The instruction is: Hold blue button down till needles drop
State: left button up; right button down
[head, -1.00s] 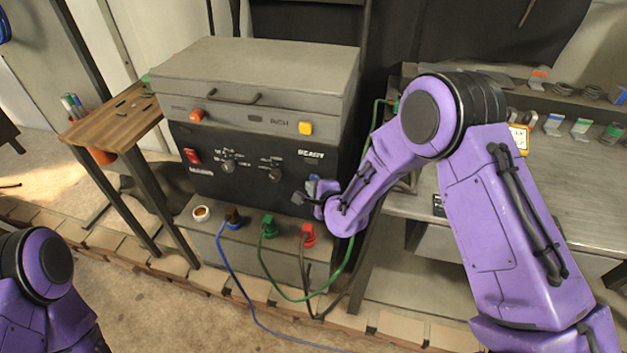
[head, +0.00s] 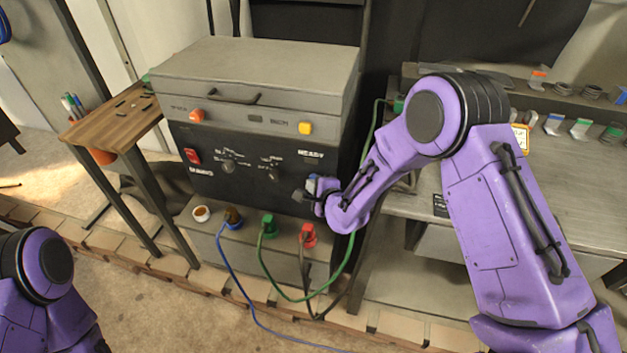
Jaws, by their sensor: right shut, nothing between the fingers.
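The machine's black front panel (head: 249,188) faces me under a grey lid. Two round knobs with markings, the left knob (head: 229,167) and the right knob (head: 273,172), sit mid-panel; no needles can be made out. My left gripper is out of view; only that arm shows lower left.
An orange knob (head: 196,116), a yellow button (head: 305,128) and a red switch (head: 192,155) are on the machine. A wooden table (head: 112,122) stands left, a metal bench (head: 500,185) right.

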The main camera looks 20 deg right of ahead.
jog(key=shift+w+d+r, duration=0.2)
jog(key=shift+w+d, duration=0.05)
jog(key=shift+w, duration=0.1)
dwell(2.6)
dwell(0.5)
jog(key=shift+s+a+f, duration=0.15)
jog(key=shift+s+a, duration=0.15)
jog(key=shift+s, duration=0.2)
jog(key=shift+s+a+f, duration=0.1)
jog(key=shift+s+a, duration=0.15)
jog(key=shift+s, duration=0.2)
jog(key=s+a, duration=0.2)
jog(key=s+p, duration=0.1)
jog(key=s, duration=0.1)
jog(key=shift+s+a, duration=0.1)
jog(key=shift+a, duration=0.3)
